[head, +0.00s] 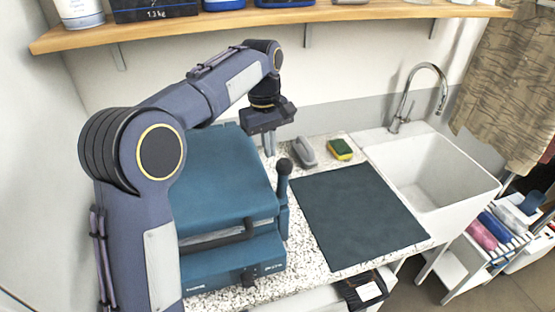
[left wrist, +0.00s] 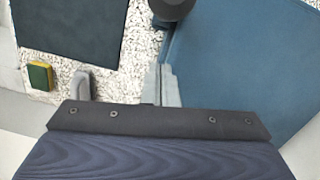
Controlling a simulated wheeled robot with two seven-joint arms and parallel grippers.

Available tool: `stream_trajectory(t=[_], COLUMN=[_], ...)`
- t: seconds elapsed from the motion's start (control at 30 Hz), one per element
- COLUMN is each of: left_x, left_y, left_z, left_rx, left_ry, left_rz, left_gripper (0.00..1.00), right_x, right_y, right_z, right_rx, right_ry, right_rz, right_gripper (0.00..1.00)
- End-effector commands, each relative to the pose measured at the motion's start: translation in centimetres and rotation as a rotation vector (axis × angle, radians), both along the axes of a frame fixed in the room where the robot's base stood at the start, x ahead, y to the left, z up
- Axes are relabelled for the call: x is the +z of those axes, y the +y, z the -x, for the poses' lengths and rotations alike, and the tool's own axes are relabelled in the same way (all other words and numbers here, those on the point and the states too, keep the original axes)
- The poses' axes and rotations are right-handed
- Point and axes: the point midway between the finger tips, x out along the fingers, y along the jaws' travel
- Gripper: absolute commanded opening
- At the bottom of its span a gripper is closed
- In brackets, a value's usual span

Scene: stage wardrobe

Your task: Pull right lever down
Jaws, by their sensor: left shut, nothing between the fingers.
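The teal press-like machine (head: 225,180) stands on the speckled counter. Its right lever (head: 284,205) stands upright at the machine's right side and ends in a black ball knob (head: 284,166). In the left wrist view the knob (left wrist: 170,8) shows at the top edge, and the teal body (left wrist: 250,65) fills the right. My left gripper (head: 269,148) points down behind the knob and slightly to its left, apart from it. Its grey fingers (left wrist: 165,84) are together with nothing between them. My right gripper is not in view.
A dark mat (head: 358,215) lies right of the lever. A grey object (head: 304,153) and a yellow-green sponge (head: 340,149) lie behind it. A white sink (head: 435,175) with a tap is at right. A wooden shelf (head: 220,27) runs above my arm.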

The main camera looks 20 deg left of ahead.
Motion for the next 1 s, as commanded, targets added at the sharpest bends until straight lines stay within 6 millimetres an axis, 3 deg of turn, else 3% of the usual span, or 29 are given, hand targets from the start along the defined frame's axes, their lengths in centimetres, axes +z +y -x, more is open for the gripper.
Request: stream_trajectory(t=[0.3, 1.0], left_x=[-0.8, -1.0], left_y=[-2.6, -3.0], left_z=[2.6, 3.0], left_rx=[-0.002, -0.003], left_ry=[-0.001, -0.041], left_rz=[0.001, -0.025], left_gripper=[0.0, 0.0], right_x=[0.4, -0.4], right_y=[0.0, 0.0], right_z=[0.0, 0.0], right_rx=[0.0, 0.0], right_ry=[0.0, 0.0], right_rz=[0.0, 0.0], right_gripper=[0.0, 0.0])
